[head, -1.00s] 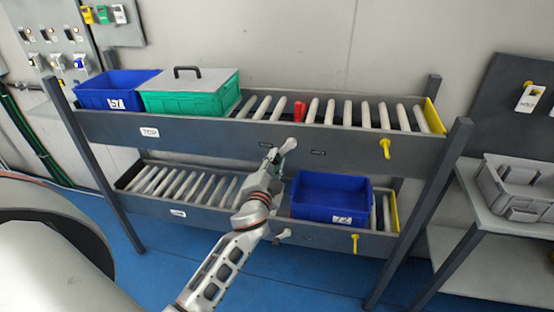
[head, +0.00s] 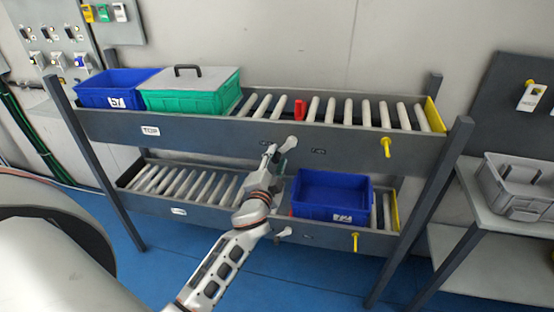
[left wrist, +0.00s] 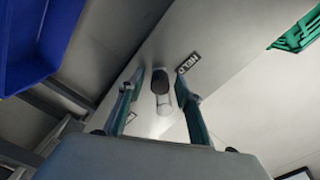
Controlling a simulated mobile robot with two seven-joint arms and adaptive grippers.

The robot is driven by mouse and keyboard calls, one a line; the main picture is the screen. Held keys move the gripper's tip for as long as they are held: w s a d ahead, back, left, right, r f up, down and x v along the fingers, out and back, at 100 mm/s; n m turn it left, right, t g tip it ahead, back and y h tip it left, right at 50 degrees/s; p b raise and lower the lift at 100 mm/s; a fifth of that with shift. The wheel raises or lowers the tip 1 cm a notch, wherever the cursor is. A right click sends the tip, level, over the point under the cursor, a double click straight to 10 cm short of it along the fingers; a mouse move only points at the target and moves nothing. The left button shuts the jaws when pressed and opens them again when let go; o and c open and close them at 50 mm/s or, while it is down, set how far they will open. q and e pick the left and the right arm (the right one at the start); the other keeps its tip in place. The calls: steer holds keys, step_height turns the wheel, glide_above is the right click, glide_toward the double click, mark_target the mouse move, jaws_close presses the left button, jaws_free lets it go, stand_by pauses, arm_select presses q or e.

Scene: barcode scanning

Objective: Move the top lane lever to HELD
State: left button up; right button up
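The top lane lever (head: 291,142) is a small pale handle on the front rail of the top lane (head: 200,133). In the left wrist view, the lever (left wrist: 162,103) shows a dark end and a pale shaft between the fingers, beside the HELD label (left wrist: 188,63). My left gripper (head: 277,156) is just in front of the rail at the lever. Its fingers (left wrist: 155,105) are apart, one on each side of the lever; contact is not clear. The lever's exact setting is hard to tell. My right gripper is not in view.
A blue bin (head: 105,97) and a lidded green bin (head: 190,101) sit on the top lane, with a red stop (head: 299,109) farther right. Another blue bin (head: 330,204) is on the lower lane, near a lower lever (head: 283,233). A yellow handle (head: 386,145) sticks out at right.

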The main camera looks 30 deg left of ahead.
arm_select(q)
steer(key=v, duration=1.2)
steer(key=s+d+f+n+g+h, duration=0.1)
steer(key=s+d+f+g+h, duration=0.1)
steer(key=s+d+f, duration=0.2)
steer(key=s+d+f+n+g+h, duration=0.1)
steer(key=s+d+f+g+h, duration=0.1)
steer(key=s+f, duration=0.6)
steer(key=s+d+f+n+g+h, duration=0.2)
steer(key=s+d+f, duration=0.4)
steer(key=f, duration=0.5)
steer(key=shift+s+d+f+g+h, duration=0.3)
steer(key=shift+d+h, duration=0.1)
steer(key=shift+h, duration=0.5)
steer(key=shift+r, duration=0.1)
